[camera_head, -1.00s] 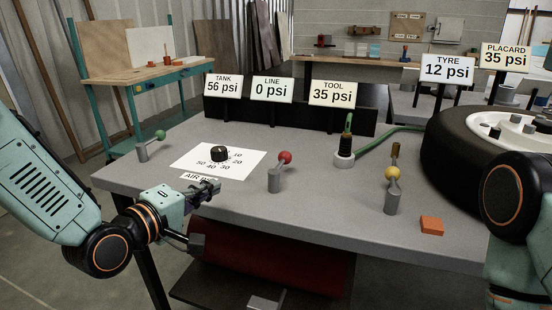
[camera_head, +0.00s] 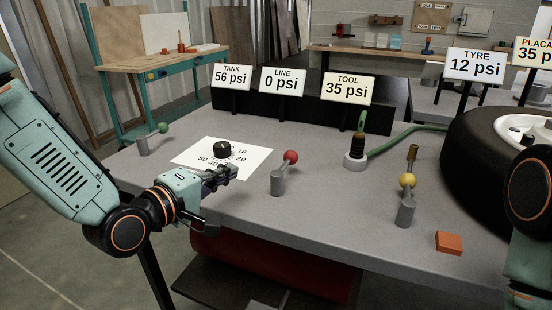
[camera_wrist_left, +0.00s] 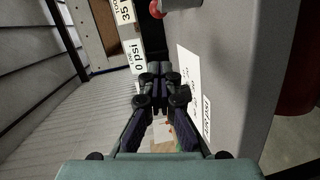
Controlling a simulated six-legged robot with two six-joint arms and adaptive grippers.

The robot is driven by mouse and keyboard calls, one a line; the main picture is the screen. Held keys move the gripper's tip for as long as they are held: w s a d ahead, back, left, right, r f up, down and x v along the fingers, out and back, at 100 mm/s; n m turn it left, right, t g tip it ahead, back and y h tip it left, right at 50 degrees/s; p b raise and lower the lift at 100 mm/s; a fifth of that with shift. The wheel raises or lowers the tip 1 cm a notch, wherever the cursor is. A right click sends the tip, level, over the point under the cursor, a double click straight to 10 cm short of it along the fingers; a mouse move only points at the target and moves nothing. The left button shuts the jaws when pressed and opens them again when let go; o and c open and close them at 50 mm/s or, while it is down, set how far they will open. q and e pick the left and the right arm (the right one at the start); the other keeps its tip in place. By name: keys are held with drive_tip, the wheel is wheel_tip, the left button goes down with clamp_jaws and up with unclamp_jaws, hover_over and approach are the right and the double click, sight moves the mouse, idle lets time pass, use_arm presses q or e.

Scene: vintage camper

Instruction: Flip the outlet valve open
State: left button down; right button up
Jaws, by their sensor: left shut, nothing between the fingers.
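Several ball-topped lever valves stand on the grey bench: a green one (camera_head: 143,146) at the left, a red one (camera_head: 277,182) in the middle and a yellow one (camera_head: 405,208) at the right. No readable label shows which is the outlet valve. The red lever leans up to the right. My left gripper (camera_head: 228,173) is shut and empty, over the near edge of the white dial sheet, left of the red valve and apart from it. The shut fingers also show in the left wrist view (camera_wrist_left: 161,72), with the red knob (camera_wrist_left: 155,8) at its top edge. My right gripper is out of view.
Signs read TANK 56 psi (camera_head: 233,77), LINE 0 psi (camera_head: 282,81) and TOOL 35 psi (camera_head: 348,87). A tyre (camera_head: 480,160) and an orange block (camera_head: 448,242) are at the right. Bench space around the red valve is clear.

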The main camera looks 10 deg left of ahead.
use_arm(q)
drive_tip(key=shift+s+a+r, duration=0.1)
drive_tip(key=shift+s, duration=0.1)
drive_tip(key=b+x, duration=0.3)
drive_tip(key=x, duration=0.7)
drive_tip(key=shift+w+b, duration=0.15)
drive_tip(key=shift+b, duration=0.25)
drive_tip(key=shift+w+d+f+b, duration=0.15)
drive_tip(key=shift+d+f+b, duration=0.05)
drive_tip(key=shift+d, duration=0.25)
drive_tip(key=shift+w+d+f+b, duration=0.15)
drive_tip(key=shift+d+b, duration=0.05)
drive_tip(key=shift+d, duration=0.3)
drive_tip(key=shift+w+d+b, duration=0.35)
drive_tip(key=shift+w+d, duration=0.05)
drive_tip(key=shift+d, duration=0.5)
drive_tip(key=shift+d+m+h+p, duration=0.1)
drive_tip(key=shift+m+h+p, duration=0.2)
drive_tip(key=shift+h+p, duration=0.35)
